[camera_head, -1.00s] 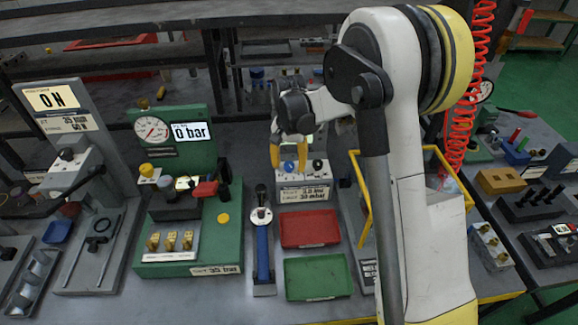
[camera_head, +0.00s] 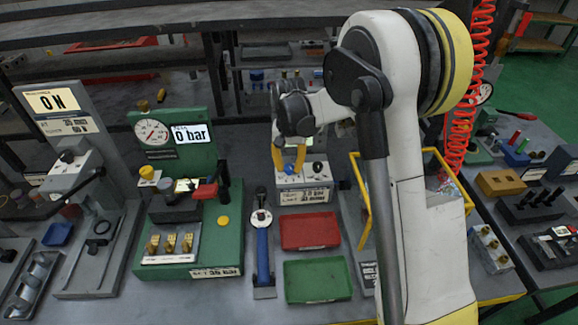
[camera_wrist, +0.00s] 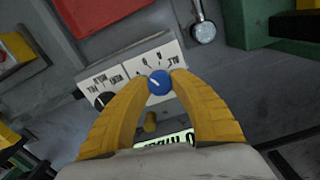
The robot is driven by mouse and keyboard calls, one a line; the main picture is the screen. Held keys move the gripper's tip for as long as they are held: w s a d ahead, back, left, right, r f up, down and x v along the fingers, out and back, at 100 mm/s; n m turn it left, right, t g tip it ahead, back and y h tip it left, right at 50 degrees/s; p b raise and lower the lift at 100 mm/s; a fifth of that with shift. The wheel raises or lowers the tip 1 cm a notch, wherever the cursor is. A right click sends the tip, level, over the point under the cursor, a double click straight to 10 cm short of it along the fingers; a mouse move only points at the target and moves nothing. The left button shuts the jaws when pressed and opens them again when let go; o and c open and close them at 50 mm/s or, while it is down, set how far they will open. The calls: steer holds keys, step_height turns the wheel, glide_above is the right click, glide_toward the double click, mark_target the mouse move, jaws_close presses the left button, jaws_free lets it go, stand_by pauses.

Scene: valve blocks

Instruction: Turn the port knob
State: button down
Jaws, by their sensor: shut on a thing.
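A blue knob (camera_wrist: 159,82) with a white pointer line sits on a light-coloured control box (camera_head: 303,182). In the wrist view it lies between the yellow fingertips of my gripper (camera_wrist: 158,76), which are shut on its sides. In the head view my gripper (camera_head: 289,164) reaches down to the box from behind, and the blue knob (camera_head: 288,169) shows just below the fingers. A black knob (camera_head: 316,168) stands on the same box to the right, also seen in the wrist view (camera_wrist: 103,100). The lettering is too small to tell which knob is the port.
A red tray (camera_head: 310,231) and a green tray (camera_head: 317,279) lie in front of the box. A green gauge station (camera_head: 190,230) reading 0 bar is further left. A yellow frame (camera_head: 362,215) stands right of the box.

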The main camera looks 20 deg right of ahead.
mark_target(289, 167)
steer(key=n, duration=0.6)
steer(key=shift+n, duration=0.3)
stand_by(0.5)
steer(key=c, duration=1.1)
jaws_free()
steer(key=shift+o, duration=0.2)
steer(key=shift+r, duration=0.1)
step_height(289, 167, up, 12)
